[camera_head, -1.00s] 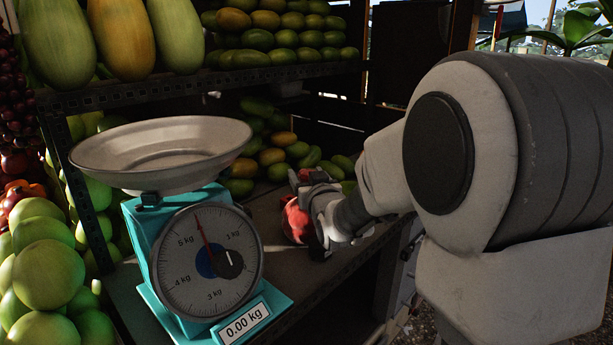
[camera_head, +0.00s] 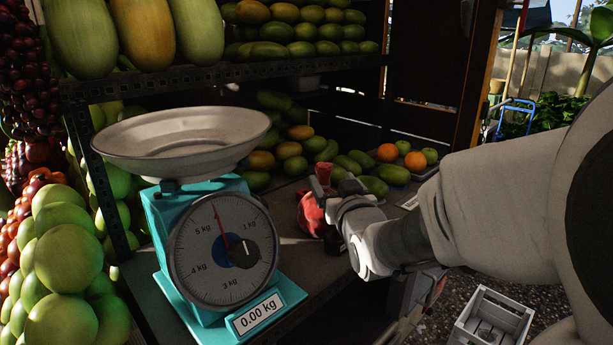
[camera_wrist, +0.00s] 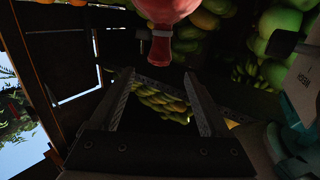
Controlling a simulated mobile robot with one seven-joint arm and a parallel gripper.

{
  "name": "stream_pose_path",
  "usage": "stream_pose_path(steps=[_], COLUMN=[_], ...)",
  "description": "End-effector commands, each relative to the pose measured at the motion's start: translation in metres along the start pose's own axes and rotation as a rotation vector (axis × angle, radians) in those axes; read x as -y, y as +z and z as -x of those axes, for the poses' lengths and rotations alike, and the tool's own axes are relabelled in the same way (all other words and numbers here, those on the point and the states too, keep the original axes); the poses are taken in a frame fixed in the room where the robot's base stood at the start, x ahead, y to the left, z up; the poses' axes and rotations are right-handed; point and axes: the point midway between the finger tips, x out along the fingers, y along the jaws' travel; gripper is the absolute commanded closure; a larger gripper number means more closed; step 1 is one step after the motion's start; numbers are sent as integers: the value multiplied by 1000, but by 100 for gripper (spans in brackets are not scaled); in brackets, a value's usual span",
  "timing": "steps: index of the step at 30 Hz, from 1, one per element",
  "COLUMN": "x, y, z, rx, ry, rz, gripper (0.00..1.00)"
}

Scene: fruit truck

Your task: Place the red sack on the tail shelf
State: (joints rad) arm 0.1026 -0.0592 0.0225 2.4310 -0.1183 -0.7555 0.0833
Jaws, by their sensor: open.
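The red sack (camera_head: 312,214) is upright on the dark shelf (camera_head: 285,195), right of the scale in the head view, with its tied neck at the top. My gripper (camera_head: 338,205) is beside its right side and hides part of it. In the wrist view the red sack (camera_wrist: 166,12) is at the top edge, with its neck just past the open fingertips of my gripper (camera_wrist: 160,76). Nothing shows between the fingers. I cannot tell whether a finger touches the sack.
A teal scale (camera_head: 215,240) with a metal pan stands left of the sack and reads 0.00 kg. Mangoes (camera_head: 290,150) lie behind the sack. Oranges (camera_head: 387,152) sit further right. A white crate (camera_head: 492,318) stands on the ground at the lower right.

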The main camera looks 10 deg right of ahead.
Motion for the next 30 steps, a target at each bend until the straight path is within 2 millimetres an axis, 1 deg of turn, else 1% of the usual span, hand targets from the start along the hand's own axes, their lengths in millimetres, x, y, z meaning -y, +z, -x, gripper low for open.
stream_pose_path(steps=[1, 6, 12, 16, 20, 23, 26, 30], x=[0, 0, 0, 0, 0, 0, 1, 4], y=[0, 0, 0, 4, 13, 22, 32, 45], z=[8, 27, 36, 42, 56, 71, 90, 120], rx=[-1, 0, 4, 54, 163, 266, 368, 512], ry=[1, 1, 2, 9, 23, 35, 42, 46], rz=[0, -1, -1, 3, 8, 9, 9, 8], gripper=[20, 20, 20, 20, 20, 20, 20, 20])
